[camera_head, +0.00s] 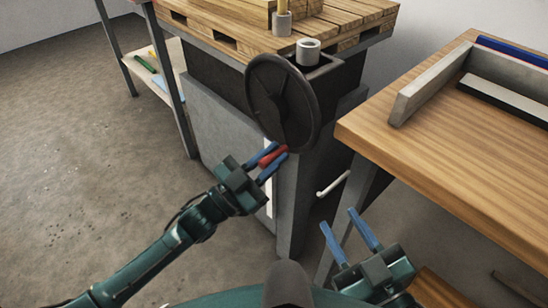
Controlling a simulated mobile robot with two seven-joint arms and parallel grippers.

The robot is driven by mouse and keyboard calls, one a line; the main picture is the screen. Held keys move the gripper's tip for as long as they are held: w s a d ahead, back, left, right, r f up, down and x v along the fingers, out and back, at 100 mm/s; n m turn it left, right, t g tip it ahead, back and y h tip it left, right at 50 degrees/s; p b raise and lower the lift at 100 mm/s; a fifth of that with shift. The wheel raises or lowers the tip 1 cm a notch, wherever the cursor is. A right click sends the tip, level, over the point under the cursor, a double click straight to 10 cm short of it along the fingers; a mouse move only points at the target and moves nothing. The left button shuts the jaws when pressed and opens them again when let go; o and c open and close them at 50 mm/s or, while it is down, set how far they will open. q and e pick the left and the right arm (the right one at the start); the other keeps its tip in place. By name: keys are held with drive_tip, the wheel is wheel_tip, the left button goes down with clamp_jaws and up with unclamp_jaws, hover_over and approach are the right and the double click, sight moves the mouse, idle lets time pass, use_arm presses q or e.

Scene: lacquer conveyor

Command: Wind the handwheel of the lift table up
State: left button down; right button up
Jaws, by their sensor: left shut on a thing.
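The handwheel (267,88) is a dark disc with a thick rim, standing upright on the near side of the lift table (222,128). The table has a grey body and a wooden slatted top (337,30). A red handle (271,155) sits at the wheel's lower edge. My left gripper (274,160) has its blue fingers shut on the red handle, one on each side. My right gripper (345,222) is open and empty, low between the lift table and the wooden bench. How the handle joins the wheel is hard to see.
A wooden workbench (460,140) stands at the right, with a grey angle-shaped fence (430,88) and a blue strip on it. A shelf with small items (150,70) stands at the back left. Grey cups sit on and beside the wooden top. The floor at left is clear.

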use_arm(q)
drive_tip(key=m, duration=0.1)
drive_tip(key=w+a+m+g, duration=0.1)
drive_tip(key=m, duration=0.1)
drive_tip(key=w+a+m+g, duration=0.1)
drive_tip(key=m, duration=0.1)
drive_tip(key=shift+w+a+f+h, duration=0.15)
drive_tip(key=shift+f+h, duration=0.1)
drive_tip(key=shift+h, duration=0.15)
drive_tip(key=shift+w+a+r+m+g, duration=0.1)
drive_tip(key=shift+w+a+m+g, duration=0.25)
drive_tip(key=shift+m, duration=0.35)
drive_tip(key=shift+w+a+m+g, duration=0.25)
drive_tip(key=shift+m+g, duration=0.1)
drive_tip(key=shift+m, duration=0.35)
drive_tip(key=c, duration=1.4)
unclamp_jaws()
drive_tip(key=shift+o, duration=0.4)
